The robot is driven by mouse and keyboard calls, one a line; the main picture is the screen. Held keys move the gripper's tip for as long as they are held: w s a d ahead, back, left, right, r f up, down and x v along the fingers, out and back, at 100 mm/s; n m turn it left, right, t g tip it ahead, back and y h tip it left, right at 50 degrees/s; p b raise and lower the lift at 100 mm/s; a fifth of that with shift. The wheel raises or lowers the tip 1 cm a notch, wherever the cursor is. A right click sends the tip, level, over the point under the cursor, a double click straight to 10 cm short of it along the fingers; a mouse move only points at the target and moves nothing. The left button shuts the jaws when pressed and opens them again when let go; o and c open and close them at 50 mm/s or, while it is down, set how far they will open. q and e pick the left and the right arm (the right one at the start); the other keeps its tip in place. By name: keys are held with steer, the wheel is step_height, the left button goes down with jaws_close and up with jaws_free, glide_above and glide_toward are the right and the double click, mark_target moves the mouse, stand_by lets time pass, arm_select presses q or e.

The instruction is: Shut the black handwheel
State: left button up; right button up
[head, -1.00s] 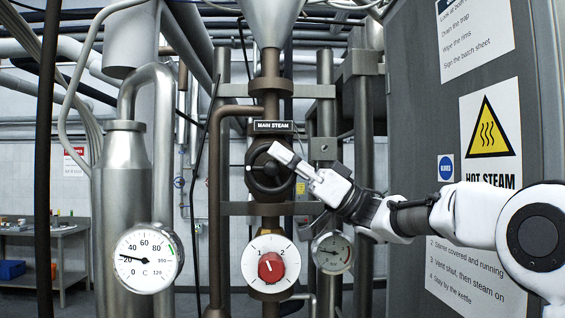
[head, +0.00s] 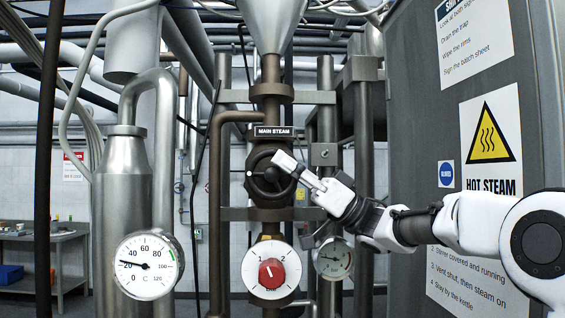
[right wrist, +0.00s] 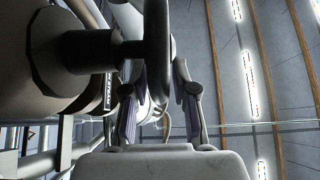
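The black handwheel (head: 262,184) is a round spoked wheel on the brown pipe, below the MAIN STEAM label (head: 273,131). My right gripper (head: 287,162) reaches from the right to the upper right of its rim. In the right wrist view the dark rim (right wrist: 158,45) runs between the two fingers of the right gripper (right wrist: 160,90). One finger is on each side of it. Part of the left-hand finger is hard to see against the hub, and I cannot tell whether both fingers press on the rim. My left gripper is not in view.
A white dial with a red knob (head: 271,272) sits below the wheel. A temperature gauge (head: 146,265) is at the left and a smaller gauge (head: 334,259) at the right. A grey panel with signs (head: 420,130) stands right, beside my right arm.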

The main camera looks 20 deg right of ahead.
steer(key=v, duration=1.1)
steer(key=shift+f, duration=0.1)
